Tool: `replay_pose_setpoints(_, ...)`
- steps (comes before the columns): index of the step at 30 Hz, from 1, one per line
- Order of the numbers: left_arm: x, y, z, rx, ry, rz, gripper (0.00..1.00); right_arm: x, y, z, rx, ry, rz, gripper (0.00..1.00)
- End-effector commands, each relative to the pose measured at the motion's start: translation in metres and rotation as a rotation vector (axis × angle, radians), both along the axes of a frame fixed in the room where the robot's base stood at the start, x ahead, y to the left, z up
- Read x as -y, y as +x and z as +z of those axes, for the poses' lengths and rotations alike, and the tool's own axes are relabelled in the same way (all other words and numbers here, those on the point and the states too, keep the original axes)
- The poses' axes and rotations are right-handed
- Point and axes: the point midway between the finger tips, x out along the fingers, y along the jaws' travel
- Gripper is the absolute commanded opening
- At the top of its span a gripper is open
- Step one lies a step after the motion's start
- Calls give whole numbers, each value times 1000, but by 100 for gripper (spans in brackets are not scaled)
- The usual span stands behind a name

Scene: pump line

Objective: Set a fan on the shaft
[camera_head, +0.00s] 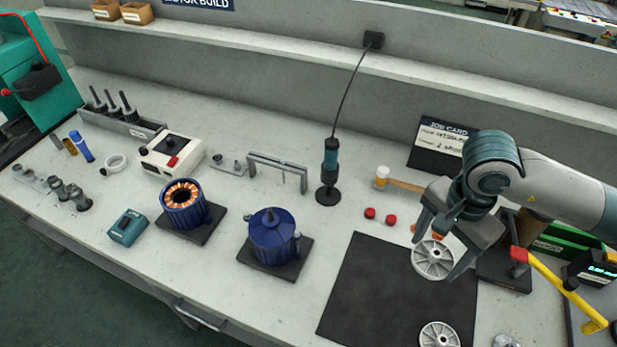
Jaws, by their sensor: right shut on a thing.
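A grey spoked fan (433,260) is between the fingers of my right gripper (443,245), over the upper right of a black mat. My right gripper is shut on it; whether the fan touches the mat is hard to tell. A second grey fan (439,336) lies at the mat's lower right, cut by the picture's bottom edge. A closed blue motor (273,240) with a short shaft stub on top stands on a dark plate left of the mat. My left gripper is not in view.
The black mat (375,285) is otherwise clear. An open blue stator with copper windings (183,200) stands farther left. Two red caps (380,215), a mallet (400,183) and an upright driver (330,165) are behind the mat. A yellow-handled press (560,285) stands at right.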

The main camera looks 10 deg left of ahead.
Motion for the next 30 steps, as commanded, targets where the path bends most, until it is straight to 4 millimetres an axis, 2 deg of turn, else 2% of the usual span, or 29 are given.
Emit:
replay_pose_setpoints(9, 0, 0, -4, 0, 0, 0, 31, 0, 12, 18, 1, -1, 561, 54)
replay_pose_setpoints(15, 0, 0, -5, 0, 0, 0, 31, 0, 16, 26, 0, 0, 805, 54)
replay_pose_setpoints(21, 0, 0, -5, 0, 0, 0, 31, 0, 18, 29, -1, 2, 900, 54)
replay_pose_setpoints(30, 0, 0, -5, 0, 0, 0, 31, 0, 18, 29, -1, 2, 906, 54)
